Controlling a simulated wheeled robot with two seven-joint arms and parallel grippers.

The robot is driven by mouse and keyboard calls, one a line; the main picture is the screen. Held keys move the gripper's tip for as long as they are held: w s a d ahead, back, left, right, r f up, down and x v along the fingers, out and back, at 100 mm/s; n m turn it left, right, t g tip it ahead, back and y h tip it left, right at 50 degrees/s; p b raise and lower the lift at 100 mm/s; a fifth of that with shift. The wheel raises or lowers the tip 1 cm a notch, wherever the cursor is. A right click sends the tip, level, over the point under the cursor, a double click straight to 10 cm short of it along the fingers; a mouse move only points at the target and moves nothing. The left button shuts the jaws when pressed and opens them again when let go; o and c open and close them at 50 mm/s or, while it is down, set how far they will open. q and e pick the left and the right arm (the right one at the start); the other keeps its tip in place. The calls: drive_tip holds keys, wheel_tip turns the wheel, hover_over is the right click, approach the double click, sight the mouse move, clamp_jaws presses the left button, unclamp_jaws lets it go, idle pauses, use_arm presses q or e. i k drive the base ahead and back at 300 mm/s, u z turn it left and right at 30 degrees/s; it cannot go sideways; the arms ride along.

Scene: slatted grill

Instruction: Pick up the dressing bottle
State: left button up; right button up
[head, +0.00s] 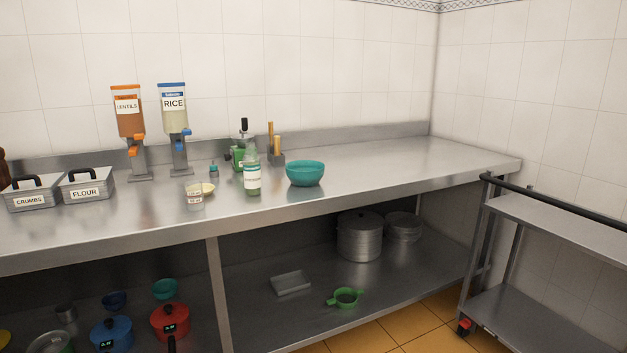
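A pale green bottle with a white and teal label (252,172) stands upright near the front of the steel counter (370,165); the label text is too small to read, so I cannot confirm it is the dressing bottle. It stands just in front of a green item with a black top (238,153), which it partly hides. Neither of my grippers shows in the head view.
Close to the bottle are a teal bowl (305,174) on the right and a small labelled cup (195,198) on the left. Lentil (129,120) and rice (173,117) dispensers stand behind. The counter's right part is clear. A steel cart (560,221) stands at right.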

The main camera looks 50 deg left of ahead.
sight(251, 159)
drive_tip(key=u, duration=0.05)
drive_tip(key=i, duration=1.4)
drive_tip(key=u, duration=0.85)
drive_tip(key=i, duration=1.45)
drive_tip(key=u, duration=1.9)
drive_tip(key=i, duration=0.5)
drive_tip(key=u, duration=0.45)
